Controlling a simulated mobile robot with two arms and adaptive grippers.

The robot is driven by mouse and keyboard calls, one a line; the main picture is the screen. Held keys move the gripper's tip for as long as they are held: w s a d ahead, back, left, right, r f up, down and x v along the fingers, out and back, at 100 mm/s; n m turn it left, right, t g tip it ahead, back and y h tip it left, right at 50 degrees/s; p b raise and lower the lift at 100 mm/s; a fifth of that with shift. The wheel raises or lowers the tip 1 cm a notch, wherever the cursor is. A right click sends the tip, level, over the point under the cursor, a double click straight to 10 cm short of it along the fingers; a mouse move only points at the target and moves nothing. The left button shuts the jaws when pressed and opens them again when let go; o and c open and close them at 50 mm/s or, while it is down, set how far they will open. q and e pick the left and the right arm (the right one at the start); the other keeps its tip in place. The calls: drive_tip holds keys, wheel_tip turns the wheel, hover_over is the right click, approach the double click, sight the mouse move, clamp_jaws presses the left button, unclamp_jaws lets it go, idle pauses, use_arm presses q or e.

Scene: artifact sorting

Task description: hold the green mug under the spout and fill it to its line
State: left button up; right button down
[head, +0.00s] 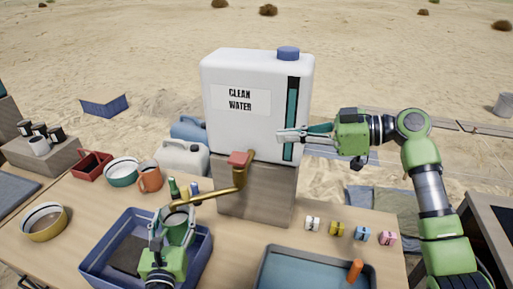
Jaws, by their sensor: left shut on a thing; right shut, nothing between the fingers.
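A white container (222,125) marked CLEAN WATER stands on a block, with a dark teal level strip (288,145) on its front. Its brass spout (212,195) has a red handle (238,159) and reaches left, bending down at the end. My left gripper (177,222) is shut on the green mug (178,217), held upright at the spout's end above the blue bin. The gripper hides much of the mug; its fill line and water level cannot be made out. My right gripper (281,136) is shut and empty, in front of the container, above and right of the handle.
Below the mug is a blue bin (92,262). A grey-blue tray (262,270) with an orange object (355,270) lies front right. An orange mug (150,179), bowls, a red caddy (90,166) and bottles stand left. Several small coloured blocks (336,229) line the right side.

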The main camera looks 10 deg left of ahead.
hover_over(239, 158)
drive_tip(key=d, duration=0.3)
wheel_tip(239, 158, down, 2)
drive_tip(key=shift+w+a+f, duration=0.15)
drive_tip(key=shift+f, duration=1)
drive_tip(key=shift+w+a+f, duration=0.15)
drive_tip(key=shift+f, duration=0.95)
